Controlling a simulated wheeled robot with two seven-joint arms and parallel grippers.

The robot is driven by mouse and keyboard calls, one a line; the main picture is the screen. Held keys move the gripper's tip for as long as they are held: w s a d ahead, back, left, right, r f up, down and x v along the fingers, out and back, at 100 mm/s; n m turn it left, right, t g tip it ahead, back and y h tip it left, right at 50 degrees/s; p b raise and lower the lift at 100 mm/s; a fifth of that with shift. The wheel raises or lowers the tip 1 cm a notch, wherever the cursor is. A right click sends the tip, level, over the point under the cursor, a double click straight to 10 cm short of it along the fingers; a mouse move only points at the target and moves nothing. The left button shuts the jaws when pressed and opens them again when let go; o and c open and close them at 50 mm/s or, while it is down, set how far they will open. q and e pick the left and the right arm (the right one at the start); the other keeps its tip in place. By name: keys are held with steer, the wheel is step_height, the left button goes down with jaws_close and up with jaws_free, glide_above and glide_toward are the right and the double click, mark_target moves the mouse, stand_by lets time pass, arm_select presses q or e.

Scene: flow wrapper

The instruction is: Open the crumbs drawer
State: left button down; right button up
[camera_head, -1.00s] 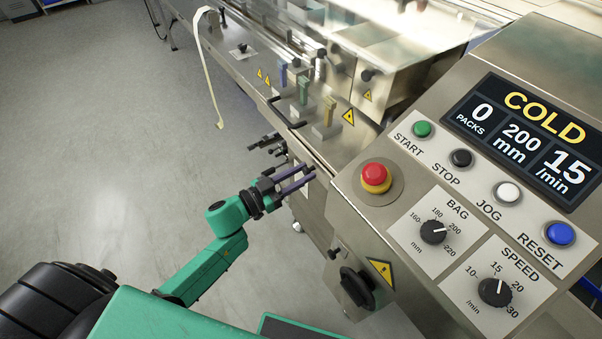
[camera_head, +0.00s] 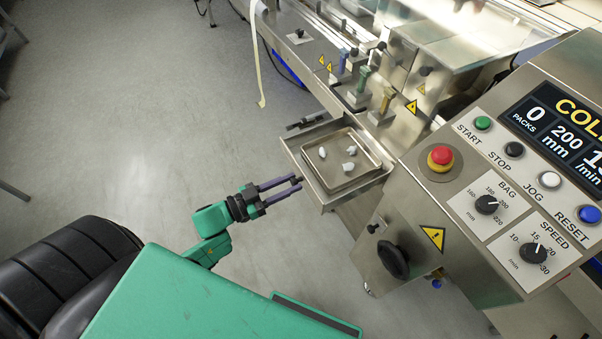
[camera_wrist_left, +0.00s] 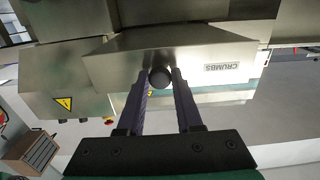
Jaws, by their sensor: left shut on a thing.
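The crumbs drawer (camera_head: 291,153) is a steel drawer that stands pulled out from the machine's side. Inside it lies a shallow metal tray (camera_head: 338,188) with a few small white pieces. In the left wrist view the drawer front (camera_wrist_left: 120,62) carries a label reading CRUMBS (camera_wrist_left: 222,66) and a round dark knob (camera_wrist_left: 159,77). My left gripper (camera_head: 298,184) is at the drawer front, and its fingers (camera_wrist_left: 160,88) are closed on either side of the knob. In the head view the knob is hidden by the fingers. My right gripper is not in view.
The control panel (camera_head: 466,160) with a red stop button (camera_head: 441,157) and a dark rotary switch (camera_head: 393,261) is close on the right of the drawer. Coloured levers (camera_head: 363,80) stand above it. Floor (camera_head: 130,130) to the left is clear.

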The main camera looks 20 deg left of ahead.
arm_select(q)
steer(key=shift+v, duration=1.2)
steer(key=c, duration=0.6)
jaws_free()
steer(key=b+v, duration=0.1)
steer(key=v, duration=1.3)
steer(key=shift+s+a, duration=0.1)
steer(key=shift+s, duration=0.1)
steer(key=shift+f, duration=0.1)
